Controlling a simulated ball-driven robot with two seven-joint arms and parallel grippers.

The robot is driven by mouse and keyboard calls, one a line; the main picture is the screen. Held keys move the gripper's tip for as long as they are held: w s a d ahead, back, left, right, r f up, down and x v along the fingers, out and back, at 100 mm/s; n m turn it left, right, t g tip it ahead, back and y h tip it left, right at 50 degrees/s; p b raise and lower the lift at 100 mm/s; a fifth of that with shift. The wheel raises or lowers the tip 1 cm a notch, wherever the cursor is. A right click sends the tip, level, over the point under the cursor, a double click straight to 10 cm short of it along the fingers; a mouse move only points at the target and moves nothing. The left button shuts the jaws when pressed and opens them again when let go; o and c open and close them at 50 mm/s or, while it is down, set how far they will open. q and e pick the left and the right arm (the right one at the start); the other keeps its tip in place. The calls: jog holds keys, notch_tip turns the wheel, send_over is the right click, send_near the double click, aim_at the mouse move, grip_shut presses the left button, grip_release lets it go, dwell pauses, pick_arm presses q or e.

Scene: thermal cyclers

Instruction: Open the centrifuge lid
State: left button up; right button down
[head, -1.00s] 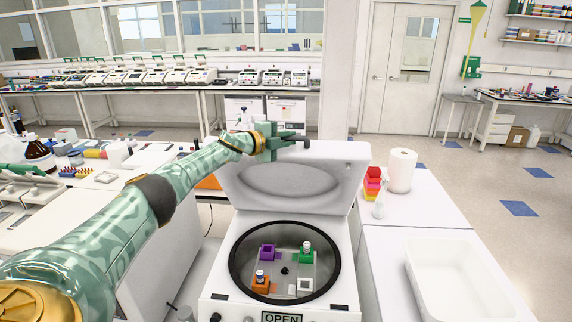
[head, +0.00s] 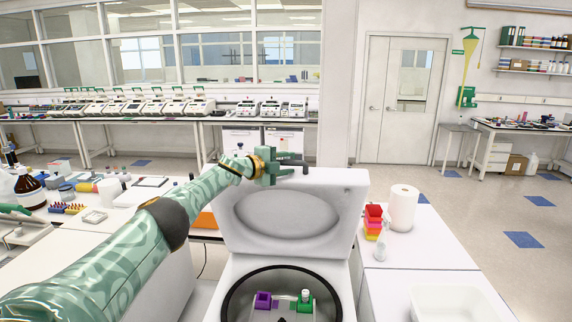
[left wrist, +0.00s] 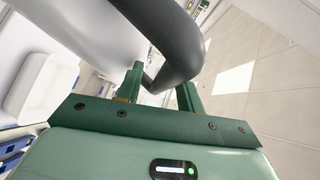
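The white centrifuge (head: 237,268) stands in front of me, with its lid (head: 333,185) raised upright behind the round bowl. Purple and green tube holders sit in the bowl, whose front is cut off by the frame. A dark handle (head: 290,163) is at the lid's top edge. My left gripper (head: 276,167) is at the handle's left end. In the left wrist view the grey handle (left wrist: 180,45) curves past the two fingers (left wrist: 162,90), which stand apart with a gap showing between them. Firm contact cannot be made out. My right gripper is not in view.
Bottles and tube racks crowd the left bench. A row of thermal cyclers (head: 140,108) lines the back bench.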

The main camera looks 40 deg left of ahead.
pick_arm(q)
jog(key=shift+s, duration=0.1)
jog(key=shift+s+a, duration=0.1)
jog(key=shift+s, duration=0.1)
jog(key=p+v, duration=0.1)
jog(key=v, duration=0.4)
jog(key=shift+s, duration=0.2)
jog(key=b+v, duration=0.3)
jog(key=v, duration=0.7)
jog(key=shift+r, duration=0.15)
jog(key=shift+s, duration=0.15)
